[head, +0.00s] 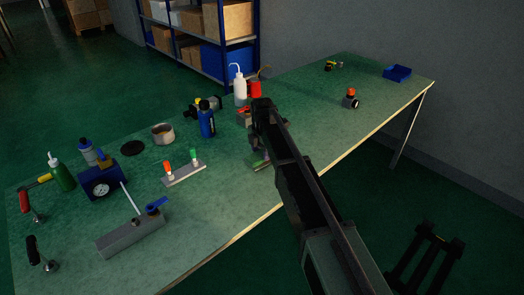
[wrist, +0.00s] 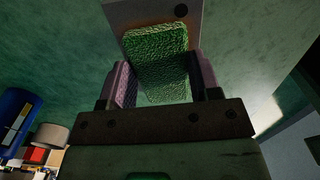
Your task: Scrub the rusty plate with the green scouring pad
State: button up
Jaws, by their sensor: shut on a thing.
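The green scouring pad (wrist: 155,55) is between the two fingers of my gripper (wrist: 158,76) in the wrist view, and the gripper is shut on it. A flat grey-brown plate (wrist: 128,12) with a dark round hole shows just beyond the pad, partly covered by it. I cannot tell whether the pad touches the plate. In the head view a bit of green pad (head: 256,159) shows beside my arm near the front edge of the bench. My arm hides most of the gripper and plate there.
A white squeeze bottle (head: 239,88) and a blue bottle (head: 206,121) stand close by to the left. A red-topped switch (head: 350,98) and a blue bin (head: 397,73) are on the right, with clear bench between.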

jog(key=shift+w+d, duration=0.8)
jog(key=shift+d, duration=0.1)
jog(key=shift+s+a, duration=0.75)
jog(key=shift+a, duration=0.1)
jog(key=shift+w+d, duration=0.7)
jog(key=shift+d, duration=0.15)
jog(key=shift+s+a, duration=0.6)
jog(key=shift+a, duration=0.15)
jog(key=o, duration=0.6)
jog(key=shift+r+p, duration=0.35)
jog(key=shift+p, duration=0.05)
